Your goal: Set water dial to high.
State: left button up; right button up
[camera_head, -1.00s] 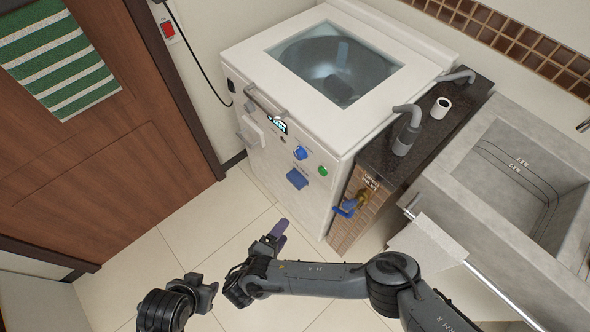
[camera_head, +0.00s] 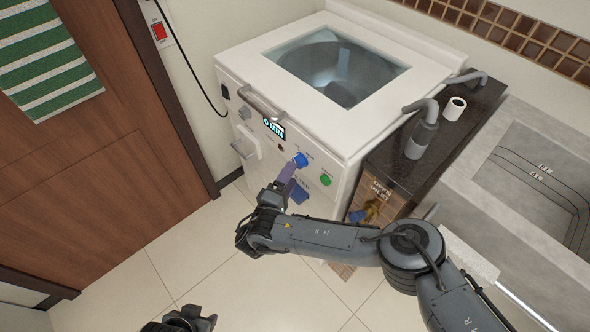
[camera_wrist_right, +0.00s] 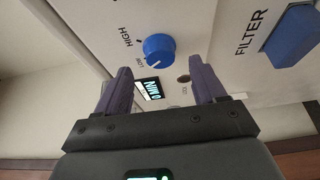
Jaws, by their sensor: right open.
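The blue round dial (camera_head: 301,159) is on the front panel of the white washing machine (camera_head: 230,85). In the right wrist view the dial (camera_wrist_right: 159,50) has the printed words HIGH and LOW on its left. A short pale mark on the dial lies on the lower side, towards LOW. My right gripper (camera_head: 287,178) is open and empty in front of the panel, just below the dial. In the right wrist view its two purple fingers (camera_wrist_right: 163,82) are spread, with the dial beyond the gap. My left gripper (camera_head: 192,318) is partly cut off at the bottom edge.
A lit display (camera_head: 273,128), a green button (camera_head: 325,180) and a blue FILTER button (camera_wrist_right: 292,36) share the panel. A brass valve (camera_head: 372,208) is to the right. The tiled floor (camera_head: 200,255) is clear.

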aim_at(299, 161)
jog(key=shift+b+x, duration=0.45)
jog(key=shift+x, duration=1.6)
jog(key=c, duration=1.1)
